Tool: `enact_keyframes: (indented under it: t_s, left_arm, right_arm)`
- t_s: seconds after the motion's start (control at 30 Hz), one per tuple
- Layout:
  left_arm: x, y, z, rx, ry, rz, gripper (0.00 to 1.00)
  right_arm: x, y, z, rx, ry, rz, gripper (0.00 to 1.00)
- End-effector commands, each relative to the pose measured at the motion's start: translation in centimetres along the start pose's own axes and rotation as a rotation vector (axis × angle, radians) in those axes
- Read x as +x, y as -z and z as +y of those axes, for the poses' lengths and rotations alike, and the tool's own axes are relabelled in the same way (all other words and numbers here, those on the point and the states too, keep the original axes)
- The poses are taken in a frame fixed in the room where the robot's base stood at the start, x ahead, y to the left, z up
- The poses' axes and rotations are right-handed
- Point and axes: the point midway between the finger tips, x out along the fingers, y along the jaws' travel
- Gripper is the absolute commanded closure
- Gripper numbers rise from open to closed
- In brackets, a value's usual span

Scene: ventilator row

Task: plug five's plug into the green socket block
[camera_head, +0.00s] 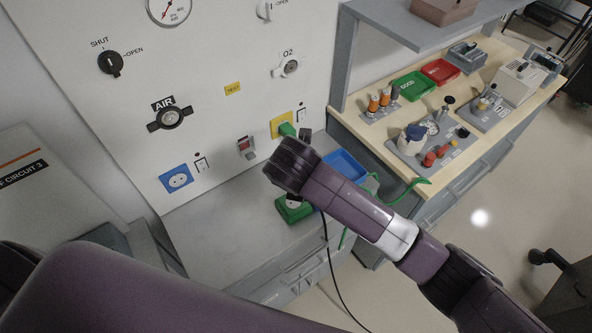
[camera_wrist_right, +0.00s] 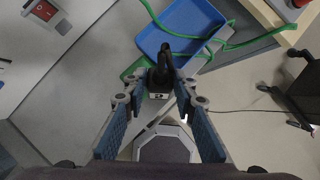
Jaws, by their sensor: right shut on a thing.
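My right gripper (camera_wrist_right: 164,84) is shut on a black plug (camera_wrist_right: 162,66) with a small white label. The green socket block (camera_head: 295,211) sits on the grey counter below the wall panel, partly hidden by my right gripper (camera_head: 291,178). In the right wrist view, an edge of the green block (camera_wrist_right: 132,71) shows just behind the plug. I cannot tell whether the plug touches the block. A thin black cable (camera_head: 327,243) hangs below my right arm. The label on the plug is too small to read. My left arm crosses the lower left, its gripper out of view.
A blue tray (camera_wrist_right: 185,27) stands beside the green block, with a green cable (camera_wrist_right: 214,43) across it. The wall holds a blue socket (camera_head: 177,179) and a yellow socket (camera_head: 277,122) with a green plug (camera_head: 287,130) at it. A wooden bench with trays (camera_head: 412,86) stands right.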

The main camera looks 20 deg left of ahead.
Motion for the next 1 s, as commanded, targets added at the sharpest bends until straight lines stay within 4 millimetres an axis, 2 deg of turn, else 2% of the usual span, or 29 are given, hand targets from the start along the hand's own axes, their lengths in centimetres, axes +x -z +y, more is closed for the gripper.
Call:
enact_keyframes:
  t_s: [0.03, 0.2, 0.4, 0.6, 1.0]
  left_arm:
    - [-1.0, 0.2, 0.0, 0.000, 0.000, 0.002, 0.54]
    - [-2.3, 0.5, 0.0, 0.000, 0.000, 0.005, 0.54]
    - [-3.3, 0.6, 0.1, 0.000, -0.001, 0.006, 0.54]
    - [-3.6, 0.7, 0.1, 0.001, -0.002, 0.006, 0.54]
    - [-3.3, 0.7, 0.2, 0.002, -0.003, 0.006, 0.54]
  right_arm:
    - [-0.2, -0.1, 0.1, -0.093, -0.049, -0.043, 1.00]
    - [0.2, -0.4, 1.4, -0.358, -0.230, -0.174, 1.00]
    - [0.8, -0.8, 2.3, -0.541, -0.393, -0.265, 1.00]
    - [1.1, -0.9, 2.7, -0.617, -0.473, -0.304, 1.00]
    - [2.2, -0.4, 2.8, -0.626, -0.484, -0.309, 1.00]
